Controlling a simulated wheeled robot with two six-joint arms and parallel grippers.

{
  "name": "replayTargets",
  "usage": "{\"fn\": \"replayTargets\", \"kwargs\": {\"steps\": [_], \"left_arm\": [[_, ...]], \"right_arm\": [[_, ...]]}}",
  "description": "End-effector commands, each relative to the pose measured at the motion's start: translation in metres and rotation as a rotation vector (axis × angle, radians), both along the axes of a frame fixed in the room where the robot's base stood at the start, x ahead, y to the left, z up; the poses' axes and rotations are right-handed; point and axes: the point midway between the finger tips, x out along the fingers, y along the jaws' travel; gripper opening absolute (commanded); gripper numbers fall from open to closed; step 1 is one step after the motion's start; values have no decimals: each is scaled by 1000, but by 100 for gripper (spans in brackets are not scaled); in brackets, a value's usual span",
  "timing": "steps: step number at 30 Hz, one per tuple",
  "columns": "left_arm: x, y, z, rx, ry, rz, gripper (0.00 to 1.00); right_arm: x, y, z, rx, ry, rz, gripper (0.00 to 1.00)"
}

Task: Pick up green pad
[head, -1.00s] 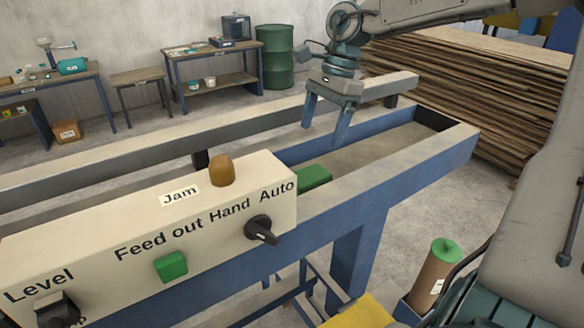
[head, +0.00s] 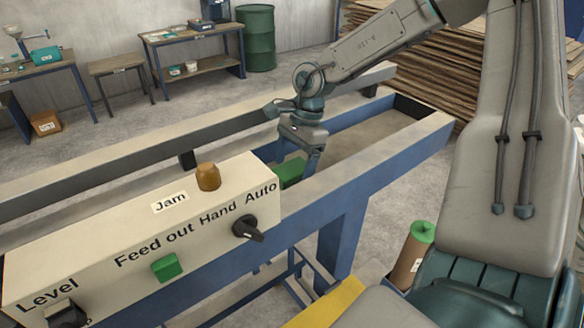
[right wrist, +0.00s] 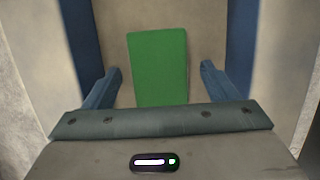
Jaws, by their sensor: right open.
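The green pad (head: 290,172) lies in the trough of the blue-framed machine, just behind the control box. Part of it is hidden by the box in the head view. My right gripper (head: 303,165) is over the trough, beside and close above the pad. In the right wrist view the pad (right wrist: 158,68) is a flat green rectangle between the two blue fingers of my right gripper (right wrist: 160,88). The fingers are open, with a gap on each side of the pad. My left gripper is not in view.
The cream control box (head: 140,240) has an orange lamp (head: 208,177), a green button (head: 167,267) and a black knob (head: 248,229). The blue rails (head: 400,150) edge the trough. The trough floor (head: 365,138) to the right is clear. A brown roll (head: 410,258) stands at the lower right.

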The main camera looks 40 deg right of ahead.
Motion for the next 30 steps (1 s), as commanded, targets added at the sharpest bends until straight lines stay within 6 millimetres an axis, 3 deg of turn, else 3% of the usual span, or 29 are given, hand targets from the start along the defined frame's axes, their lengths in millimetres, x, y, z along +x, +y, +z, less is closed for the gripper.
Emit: {"fn": "replayTargets", "kwargs": {"steps": [30], "left_arm": [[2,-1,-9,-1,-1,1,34]], "right_arm": [[0,0,-5,0,-1,0,80]]}}
